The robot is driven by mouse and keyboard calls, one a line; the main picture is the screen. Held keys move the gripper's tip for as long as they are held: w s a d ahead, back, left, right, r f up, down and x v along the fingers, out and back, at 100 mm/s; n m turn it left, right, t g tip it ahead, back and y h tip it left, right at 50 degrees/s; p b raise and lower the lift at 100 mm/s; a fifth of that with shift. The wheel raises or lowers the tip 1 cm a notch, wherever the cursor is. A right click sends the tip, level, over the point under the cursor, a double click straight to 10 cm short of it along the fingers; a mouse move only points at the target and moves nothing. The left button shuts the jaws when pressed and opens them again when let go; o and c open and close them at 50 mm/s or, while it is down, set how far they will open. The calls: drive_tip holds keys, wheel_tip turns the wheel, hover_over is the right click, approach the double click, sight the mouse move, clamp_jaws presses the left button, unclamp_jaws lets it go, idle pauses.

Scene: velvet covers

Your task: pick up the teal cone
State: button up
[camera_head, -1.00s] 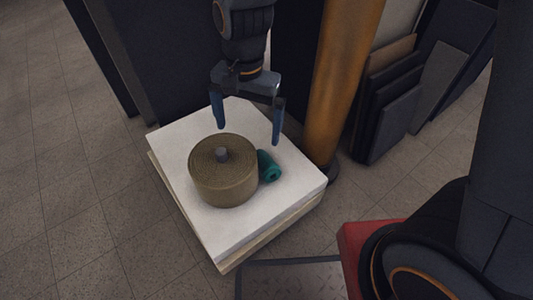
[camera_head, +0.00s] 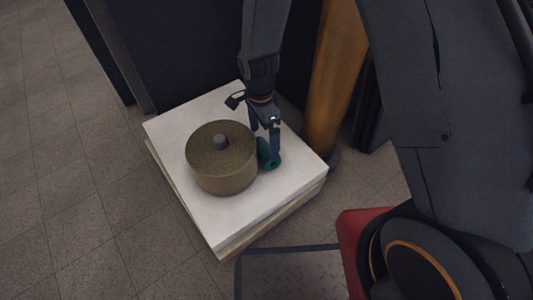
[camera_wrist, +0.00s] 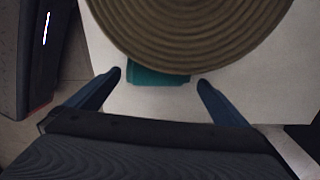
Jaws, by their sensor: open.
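The teal cone (camera_head: 268,155) lies on its side on the white slab, right beside the brown coiled roll (camera_head: 221,172). In the wrist view the cone (camera_wrist: 158,78) shows as a teal strip, partly hidden under the edge of the roll. My gripper (camera_head: 264,140) is low over the slab at the cone, with one finger in front of it in the head view. In the wrist view my gripper (camera_wrist: 160,79) is open, its blue fingers apart on the left and right of the cone, with nothing held between them.
The white slab (camera_head: 215,235) rests on the tiled floor (camera_head: 60,200). An orange-brown column (camera_head: 336,85) stands close behind the slab's right corner. A dark panel (camera_head: 170,40) stands behind. The slab's front part is bare.

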sight(265, 145)
wheel_tip(265, 145, down, 5)
drive_tip(key=b, duration=0.3)
drive_tip(key=shift+s+d, duration=0.1)
drive_tip(key=shift+d, duration=0.05)
drive_tip(key=shift+r, duration=0.1)
drive_tip(key=c, duration=0.9)
